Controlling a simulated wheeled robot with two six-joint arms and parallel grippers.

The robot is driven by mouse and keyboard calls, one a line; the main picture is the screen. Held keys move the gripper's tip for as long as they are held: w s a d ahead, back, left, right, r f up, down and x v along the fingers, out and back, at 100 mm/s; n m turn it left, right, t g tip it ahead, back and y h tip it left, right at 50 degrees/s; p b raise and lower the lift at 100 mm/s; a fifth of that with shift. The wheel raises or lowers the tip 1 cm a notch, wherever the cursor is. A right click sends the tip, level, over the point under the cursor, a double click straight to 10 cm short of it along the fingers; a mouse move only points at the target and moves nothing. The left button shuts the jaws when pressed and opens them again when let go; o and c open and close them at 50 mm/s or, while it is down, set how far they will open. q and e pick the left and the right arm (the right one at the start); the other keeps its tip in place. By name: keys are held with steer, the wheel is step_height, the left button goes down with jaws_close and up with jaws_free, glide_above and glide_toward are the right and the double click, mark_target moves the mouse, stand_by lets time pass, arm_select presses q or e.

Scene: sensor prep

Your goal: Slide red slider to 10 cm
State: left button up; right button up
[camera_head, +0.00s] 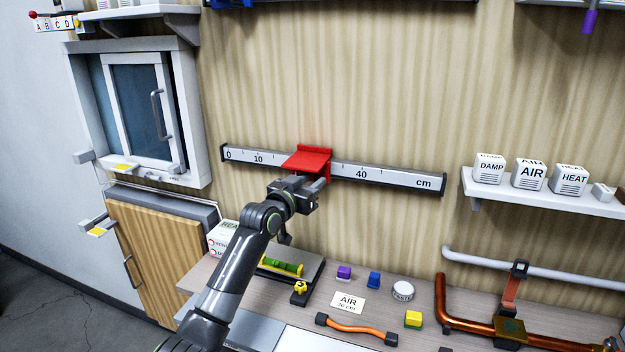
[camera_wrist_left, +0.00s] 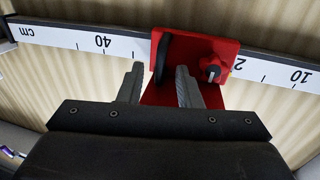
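The red slider (camera_head: 308,158) sits on the white ruler rail (camera_head: 395,178) on the wall, between the printed 10 and 40, and covers the marks there. In the left wrist view the rail (camera_wrist_left: 75,38) appears upside down, and the red slider (camera_wrist_left: 202,50) has a black upright part (camera_wrist_left: 161,58) and a small knob. My left gripper (camera_head: 306,184) is just below and in front of the slider. In the wrist view its fingers (camera_wrist_left: 160,75) are apart, with the black part between or just beyond their tips; contact cannot be told. My right gripper is not in view.
Below is a bench with a green level (camera_head: 281,267), an "AIR 30 cm" card (camera_head: 348,302), small blocks, an orange-handled piece (camera_head: 355,328) and a copper pipe (camera_head: 440,300). A shelf (camera_head: 540,195) with labelled boxes stands right. A windowed cabinet (camera_head: 140,110) is left. The wall along the rail is clear.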

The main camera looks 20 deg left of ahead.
arm_select(q)
steer(key=shift+w+d, duration=0.15)
steer(key=shift+w, duration=0.4)
steer(key=shift+c, duration=0.2)
jaws_close()
